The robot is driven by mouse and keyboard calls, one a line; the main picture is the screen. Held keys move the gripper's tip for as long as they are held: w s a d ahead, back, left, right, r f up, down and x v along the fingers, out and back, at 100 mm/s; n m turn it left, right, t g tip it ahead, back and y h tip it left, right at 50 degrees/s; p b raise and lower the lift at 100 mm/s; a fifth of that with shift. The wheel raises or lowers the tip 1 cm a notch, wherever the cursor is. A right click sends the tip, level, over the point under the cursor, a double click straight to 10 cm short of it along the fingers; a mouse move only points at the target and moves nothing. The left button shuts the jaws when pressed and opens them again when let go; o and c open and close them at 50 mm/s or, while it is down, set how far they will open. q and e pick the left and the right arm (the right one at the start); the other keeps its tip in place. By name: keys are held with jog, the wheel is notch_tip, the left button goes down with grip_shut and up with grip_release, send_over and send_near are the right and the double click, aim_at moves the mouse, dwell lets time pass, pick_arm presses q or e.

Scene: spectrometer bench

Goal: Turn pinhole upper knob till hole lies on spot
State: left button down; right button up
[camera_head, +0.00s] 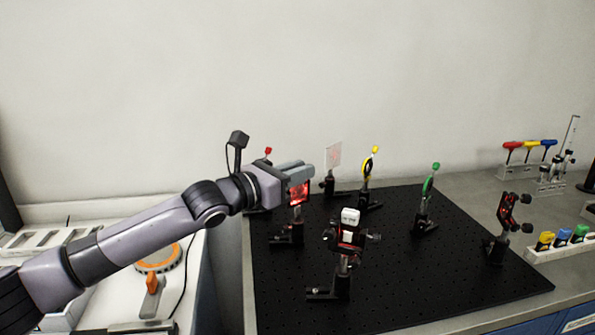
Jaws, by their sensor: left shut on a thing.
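My left gripper (301,172) reaches in from the left over the dark breadboard. It is shut at the top of a post-mounted holder with a red-lit face (298,194), which I take for the pinhole. The upper knob is hidden between the jaws. The holder's post and foot (289,238) stand upright on the board. The hole and the red spot are too small to tell apart; only a red glow shows. My right gripper is out of view.
A black mount with a white top (350,216) stands close in front. A clear plate (333,155), yellow-marked optic (368,165), green optic (428,186) and red-lit mount (507,212) stand on the breadboard (400,290). Bare board lies at front right.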

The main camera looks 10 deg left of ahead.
pick_arm(q)
jog(key=shift+s+d+r+n+t+y+b, duration=0.1)
jog(key=shift+n+t+y+b, duration=0.4)
jog(key=shift+n+t+y, duration=0.4)
jog(key=shift+r+n+y, duration=0.1)
jog(key=shift+n+y, duration=0.5)
jog(key=shift+y, duration=0.5)
jog(key=shift+n+t+y, duration=0.6)
jog(key=shift+y, duration=0.3)
jog(key=n+y, duration=0.1)
jog(key=y, duration=0.1)
jog(key=n+y+p, duration=0.1)
jog(key=y, duration=0.1)
jog(key=shift+r+n+t+p, duration=0.15)
jog(key=shift+n+t+p, duration=0.15)
jog(key=shift+n, duration=0.1)
jog(key=shift+n+y+p, duration=0.75)
jog(key=shift+n+y, duration=0.45)
jog(key=shift+y, duration=1)
